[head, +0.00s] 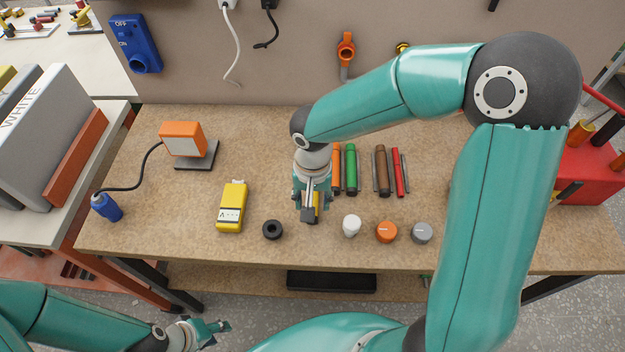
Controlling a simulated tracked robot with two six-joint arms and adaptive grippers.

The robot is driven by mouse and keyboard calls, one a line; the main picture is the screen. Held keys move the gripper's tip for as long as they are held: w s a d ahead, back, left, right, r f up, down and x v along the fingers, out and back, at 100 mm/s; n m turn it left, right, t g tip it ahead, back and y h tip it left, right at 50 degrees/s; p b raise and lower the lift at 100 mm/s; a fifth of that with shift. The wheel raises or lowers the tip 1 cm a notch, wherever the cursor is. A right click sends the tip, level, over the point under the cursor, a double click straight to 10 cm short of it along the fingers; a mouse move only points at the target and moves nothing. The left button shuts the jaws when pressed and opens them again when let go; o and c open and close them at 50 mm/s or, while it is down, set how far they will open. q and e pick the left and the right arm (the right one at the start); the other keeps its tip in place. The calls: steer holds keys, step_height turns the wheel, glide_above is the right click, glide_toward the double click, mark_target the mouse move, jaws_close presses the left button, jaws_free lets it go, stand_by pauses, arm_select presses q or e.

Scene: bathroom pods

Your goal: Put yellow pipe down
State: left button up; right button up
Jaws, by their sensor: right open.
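The yellow pipe (317,203) is mostly hidden by my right gripper (310,216). Only a short yellow strip shows between and beside the fingers, low over the wooden bench (190,235). It is at the left end of a row of coloured pipes. My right gripper points down there with its jaws open around the strip. Whether the pipe rests fully on the bench is hidden. My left gripper (218,333) is low at the bottom left, in front of the bench and away from the pipe; its jaw opening is unclear.
Orange (336,170), green (350,168), brown (382,170) and red (398,172) pipes lie close to the right. In front are a black ring (272,230) and white (351,226), orange (386,232) and grey (422,233) knobs. A yellow meter (231,207) lies left.

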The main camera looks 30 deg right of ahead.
step_height(320, 180, up, 8)
